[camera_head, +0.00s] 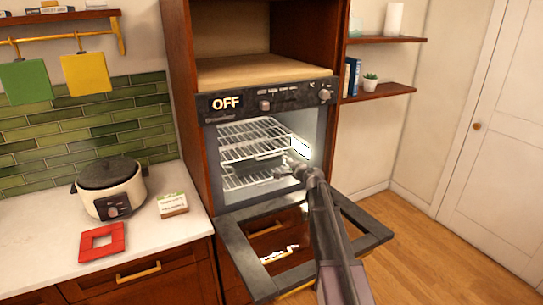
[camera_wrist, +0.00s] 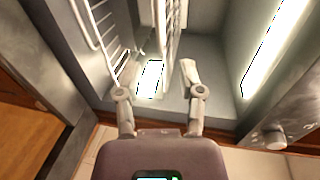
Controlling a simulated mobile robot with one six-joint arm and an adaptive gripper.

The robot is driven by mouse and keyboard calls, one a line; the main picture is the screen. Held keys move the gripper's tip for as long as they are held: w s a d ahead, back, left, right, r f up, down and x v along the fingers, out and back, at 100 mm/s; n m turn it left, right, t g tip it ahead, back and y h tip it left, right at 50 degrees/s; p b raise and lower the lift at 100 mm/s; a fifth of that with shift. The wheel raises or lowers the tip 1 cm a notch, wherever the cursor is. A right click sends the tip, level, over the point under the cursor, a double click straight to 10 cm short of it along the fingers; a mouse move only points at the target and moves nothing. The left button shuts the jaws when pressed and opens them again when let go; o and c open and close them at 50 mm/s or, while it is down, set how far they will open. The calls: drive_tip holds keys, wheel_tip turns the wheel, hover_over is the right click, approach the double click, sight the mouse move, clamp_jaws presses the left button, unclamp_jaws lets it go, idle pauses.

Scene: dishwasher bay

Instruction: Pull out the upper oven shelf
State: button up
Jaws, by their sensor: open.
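The upper oven shelf (camera_head: 250,130) is a white wire rack inside the lit oven. In the wrist view the upper shelf (camera_wrist: 172,30) is seen nearly edge-on, beyond the gap between my fingers. A second, lower wire shelf (camera_head: 245,182) sits beneath it. The lower shelf also shows at the left of the wrist view (camera_wrist: 97,35). My gripper (camera_head: 292,158) is at the right side of the oven opening. Its two fingers are apart in the wrist view (camera_wrist: 156,72), with nothing clearly held. Whether a finger touches the rack cannot be told.
The oven door (camera_head: 290,245) is folded down below my arm. The control panel (camera_head: 270,100) reads OFF above the opening. A rice cooker (camera_head: 110,187), a red trivet (camera_head: 101,242) and a small box (camera_head: 172,204) stand on the left counter. Open floor lies to the right.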

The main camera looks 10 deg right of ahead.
sight(272, 156)
drive_tip(key=shift+d, duration=0.25)
drive_tip(key=b+x, duration=0.2)
drive_tip(key=x, duration=1.1)
drive_tip(key=shift+w+f+b, duration=0.1)
drive_tip(key=shift+w+b, duration=0.25)
drive_tip(key=shift+b, duration=0.05)
drive_tip(key=shift+c, duration=0.2)
clamp_jaws()
